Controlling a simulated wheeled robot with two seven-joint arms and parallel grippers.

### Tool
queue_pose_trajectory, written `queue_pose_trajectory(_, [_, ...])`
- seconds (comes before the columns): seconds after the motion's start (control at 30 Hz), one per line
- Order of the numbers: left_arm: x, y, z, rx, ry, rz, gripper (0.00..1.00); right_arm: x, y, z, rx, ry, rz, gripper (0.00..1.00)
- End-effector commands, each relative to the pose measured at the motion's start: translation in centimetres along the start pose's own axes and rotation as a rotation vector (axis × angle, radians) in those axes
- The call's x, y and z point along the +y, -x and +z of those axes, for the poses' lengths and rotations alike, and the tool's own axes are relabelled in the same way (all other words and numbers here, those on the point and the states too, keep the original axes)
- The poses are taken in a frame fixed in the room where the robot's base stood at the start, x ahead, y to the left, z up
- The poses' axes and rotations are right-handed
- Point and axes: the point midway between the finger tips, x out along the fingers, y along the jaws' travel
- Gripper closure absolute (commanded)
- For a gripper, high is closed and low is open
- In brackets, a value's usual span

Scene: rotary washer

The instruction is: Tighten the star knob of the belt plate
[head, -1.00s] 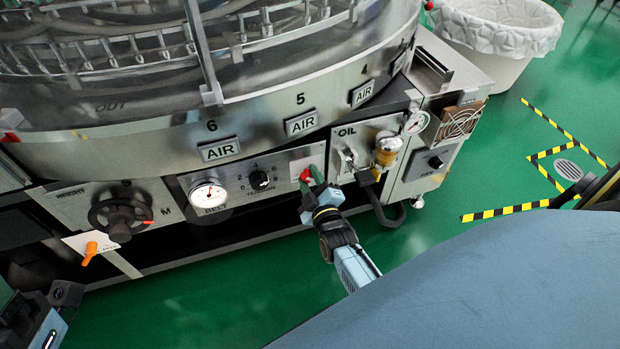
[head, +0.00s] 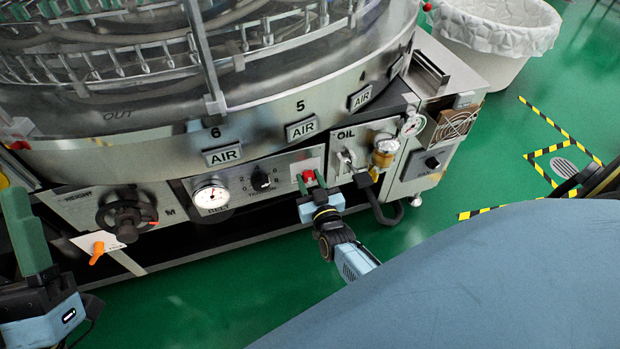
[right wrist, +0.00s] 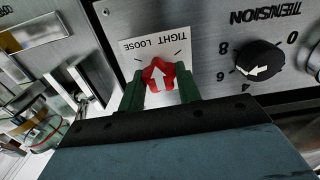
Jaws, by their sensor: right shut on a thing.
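The red star knob (right wrist: 158,75) with a white arrow sits on a white label (right wrist: 135,48) marked TIGHT and LOOSE. In the right wrist view the arrow points up toward the lettering. In the head view the knob (head: 307,176) is at the right end of the belt plate (head: 240,188). My right gripper (right wrist: 160,82) is shut on the knob, one green finger on each side of it. It also shows in the head view (head: 313,182). My left gripper (head: 27,225) is raised at the left edge, away from the plate; its finger gap is unclear.
The black tension dial (right wrist: 258,67) and the belt gauge (head: 211,195) share the plate. The oil panel (head: 360,150) with its glass cup stands to the right. The height handwheel (head: 127,215) and an orange lever (head: 97,252) are at the left. Green floor (head: 230,300) lies open in front.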

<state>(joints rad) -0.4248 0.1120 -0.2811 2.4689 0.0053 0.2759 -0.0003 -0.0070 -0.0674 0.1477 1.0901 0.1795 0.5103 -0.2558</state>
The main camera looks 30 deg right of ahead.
Motion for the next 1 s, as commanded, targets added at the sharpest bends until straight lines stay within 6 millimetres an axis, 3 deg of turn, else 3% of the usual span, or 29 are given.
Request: queue_pose_trajectory(1.0, [-0.04,-0.02,0.19,-0.024,-0.001,-0.001,0.37,0.09,0.10,0.19,-0.002,-0.916,0.000,0.89])
